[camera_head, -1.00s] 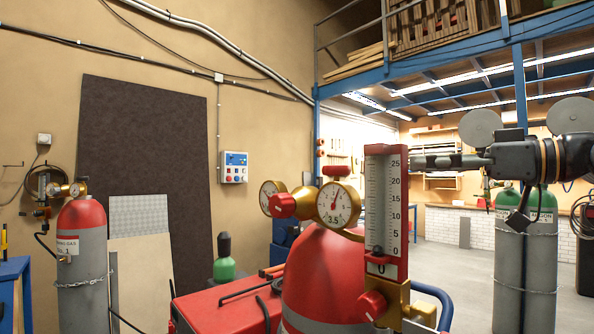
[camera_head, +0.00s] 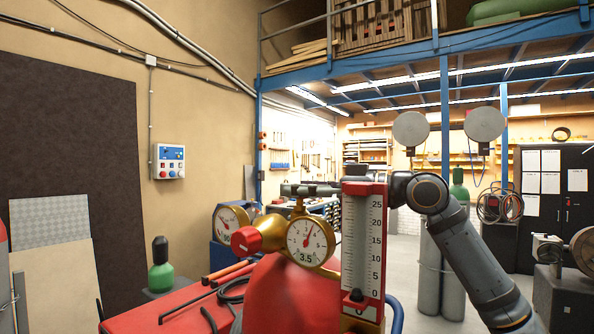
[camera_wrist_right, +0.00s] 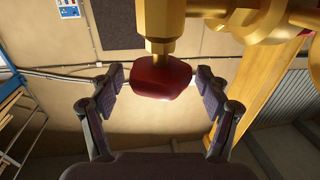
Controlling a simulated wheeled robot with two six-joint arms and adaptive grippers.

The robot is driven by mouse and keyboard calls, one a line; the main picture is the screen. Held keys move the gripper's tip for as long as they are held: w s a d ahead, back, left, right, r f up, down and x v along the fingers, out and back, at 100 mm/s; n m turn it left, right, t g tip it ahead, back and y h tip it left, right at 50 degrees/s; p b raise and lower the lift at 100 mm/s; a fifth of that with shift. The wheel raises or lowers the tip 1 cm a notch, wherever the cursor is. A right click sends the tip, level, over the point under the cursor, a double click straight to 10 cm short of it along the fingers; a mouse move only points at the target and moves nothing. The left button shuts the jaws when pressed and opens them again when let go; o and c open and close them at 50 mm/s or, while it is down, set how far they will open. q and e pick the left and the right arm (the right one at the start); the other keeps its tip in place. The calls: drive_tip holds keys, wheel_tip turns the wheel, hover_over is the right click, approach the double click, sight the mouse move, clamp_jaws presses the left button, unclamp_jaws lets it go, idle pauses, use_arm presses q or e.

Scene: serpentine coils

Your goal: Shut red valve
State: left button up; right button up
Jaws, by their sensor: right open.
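A red valve knob (camera_wrist_right: 162,78) on a brass stem sits between the spread fingers of my right gripper (camera_wrist_right: 155,84) in the right wrist view. Gaps show on both sides of it. In the head view a red knob (camera_head: 246,240) is on the left of the brass regulator, by two round gauges, above a red cylinder (camera_head: 282,291). Another small red knob (camera_head: 355,301) is low on the red-framed flow meter (camera_head: 361,247). My right arm comes in from the right; the flow meter partly hides its gripper. I cannot tell which knob is between the fingers. My left gripper is not in view.
A red welding machine (camera_head: 168,313) with cables stands at lower left. Grey cylinders (camera_head: 432,262) stand behind my right arm. A control box (camera_head: 169,161) is on the wall. Open floor shows between the flow meter and the cylinders.

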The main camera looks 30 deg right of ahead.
drive_tip(key=shift+w+a+r, duration=0.1)
drive_tip(key=shift+w+r, duration=0.05)
drive_tip(key=shift+w, duration=0.1)
drive_tip(key=shift+c, duration=0.6)
drive_tip(key=c, duration=1.1)
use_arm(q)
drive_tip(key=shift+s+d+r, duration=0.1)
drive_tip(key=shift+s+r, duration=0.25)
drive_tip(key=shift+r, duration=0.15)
use_arm(e)
drive_tip(key=shift+o, duration=0.2)
drive_tip(key=shift+m+t+h, duration=0.7)
drive_tip(key=shift+m+h, duration=0.3)
drive_tip(key=shift+h, duration=0.4)
drive_tip(key=o, duration=1.2)
drive_tip(key=shift+y, duration=0.3)
